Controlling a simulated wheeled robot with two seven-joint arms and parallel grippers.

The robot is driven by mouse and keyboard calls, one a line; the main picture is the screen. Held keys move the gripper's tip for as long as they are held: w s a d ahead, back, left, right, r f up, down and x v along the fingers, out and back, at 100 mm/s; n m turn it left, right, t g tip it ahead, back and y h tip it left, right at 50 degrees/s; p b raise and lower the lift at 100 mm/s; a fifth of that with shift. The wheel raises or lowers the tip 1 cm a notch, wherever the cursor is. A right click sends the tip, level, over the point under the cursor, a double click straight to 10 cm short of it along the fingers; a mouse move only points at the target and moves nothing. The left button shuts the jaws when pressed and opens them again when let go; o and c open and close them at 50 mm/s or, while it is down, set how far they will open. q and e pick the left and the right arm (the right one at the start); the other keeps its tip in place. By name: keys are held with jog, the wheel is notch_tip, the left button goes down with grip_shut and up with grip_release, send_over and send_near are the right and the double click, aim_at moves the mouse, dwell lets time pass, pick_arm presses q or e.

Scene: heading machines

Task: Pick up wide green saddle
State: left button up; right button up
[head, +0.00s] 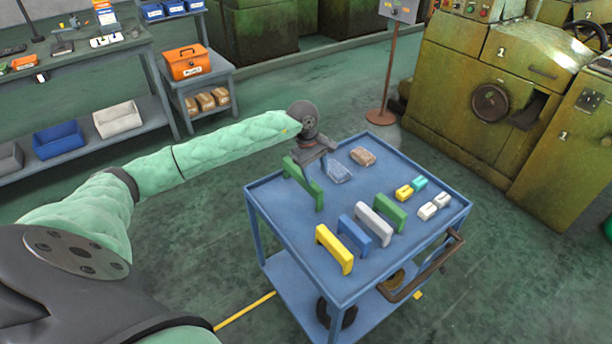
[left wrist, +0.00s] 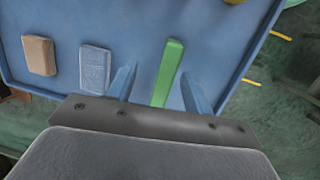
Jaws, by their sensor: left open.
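The wide green saddle (head: 307,186) stands on the blue cart top near its left edge, and my left gripper (head: 322,163) is over its far end. In the left wrist view the saddle (left wrist: 168,72) shows as a long green bar between the two spread fingers of my left gripper (left wrist: 158,88), with a gap on each side. The gripper is open and holds nothing. A second, shorter-looking green saddle (head: 390,214) stands farther right on the cart. My right gripper is not in view.
The blue cart (head: 277,222) also carries a grey saddle (head: 375,224), a blue saddle (head: 354,237), a yellow saddle (head: 334,250), a brown block (head: 362,157), a pale blue block (head: 338,173) and several small blocks at the right. A green machine (head: 480,100) stands behind.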

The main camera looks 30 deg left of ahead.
aim_at(300, 174)
pick_arm(q)
jog(key=a, duration=0.2)
jog(key=a+r+y, duration=0.1)
jog(key=a, duration=0.1)
jog(key=w+a+y, duration=0.1)
jog(key=a, duration=0.1)
jog(key=shift+a+r+g, duration=0.2)
jog(key=shift+r+g, duration=0.1)
jog(key=shift+r, duration=0.05)
jog(key=shift+a+f, duration=0.1)
jog(key=shift+f, duration=0.15)
jog(key=shift+f+p, duration=0.45)
jog(key=shift+f, duration=0.2)
jog(key=f+p, duration=0.2)
jog(key=f, duration=0.1)
jog(key=f+p, duration=0.1)
jog(key=shift+w+d+f, duration=0.2)
jog(key=shift+w+f, duration=0.1)
jog(key=shift+f, duration=0.55)
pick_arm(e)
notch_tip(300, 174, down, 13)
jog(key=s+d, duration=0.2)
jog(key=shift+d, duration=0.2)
pick_arm(q)
grip_shut()
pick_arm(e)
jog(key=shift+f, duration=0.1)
